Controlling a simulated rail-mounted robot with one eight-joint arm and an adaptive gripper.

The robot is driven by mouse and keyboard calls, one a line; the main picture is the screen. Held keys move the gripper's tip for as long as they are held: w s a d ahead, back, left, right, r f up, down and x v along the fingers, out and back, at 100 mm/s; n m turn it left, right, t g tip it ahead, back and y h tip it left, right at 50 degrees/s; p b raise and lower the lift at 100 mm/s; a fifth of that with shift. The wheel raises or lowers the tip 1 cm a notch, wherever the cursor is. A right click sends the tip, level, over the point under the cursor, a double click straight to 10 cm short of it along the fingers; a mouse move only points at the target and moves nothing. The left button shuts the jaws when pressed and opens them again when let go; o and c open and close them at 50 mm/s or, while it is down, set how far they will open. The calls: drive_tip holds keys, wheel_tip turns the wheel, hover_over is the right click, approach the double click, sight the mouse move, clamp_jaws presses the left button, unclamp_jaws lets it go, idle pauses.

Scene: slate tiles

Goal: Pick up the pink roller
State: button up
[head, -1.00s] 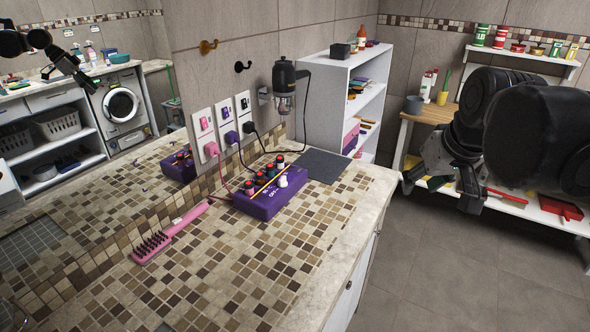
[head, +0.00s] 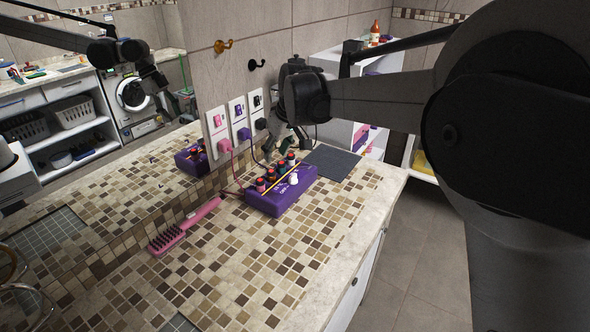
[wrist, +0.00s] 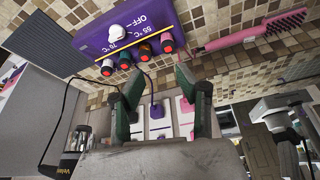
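A purple heater box (head: 283,203) on the tiled counter holds several dark rollers with coloured ends in a row. The roller at the end nearest the pink brush looks pinkish-red (head: 260,185) and also shows in the wrist view (wrist: 167,43); I take it as the pink roller, though its shade is hard to separate from the red one (wrist: 107,69). My gripper (head: 286,147) is above and behind the far part of the row. In the wrist view its two green fingers (wrist: 158,82) are wide apart, with nothing between them.
The pink brush (head: 185,224) lies left of the box. Wall sockets (head: 238,115) with plugs and cords are close behind my gripper. A dark mat (head: 331,163) lies right of the box. The front counter is clear.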

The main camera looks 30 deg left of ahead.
sight(260, 179)
drive_tip(key=shift+n, duration=0.3)
drive_tip(key=x, duration=0.5)
drive_tip(key=a+p+x, duration=0.1)
drive_tip(key=x, duration=0.4)
drive_tip(key=a+x, duration=0.1)
drive_tip(key=x, duration=0.5)
drive_tip(key=shift+s+r+p, duration=0.3)
drive_tip(key=shift+s+r, duration=0.05)
drive_tip(key=shift+s, duration=0.05)
drive_tip(key=shift+c, duration=0.4)
clamp_jaws()
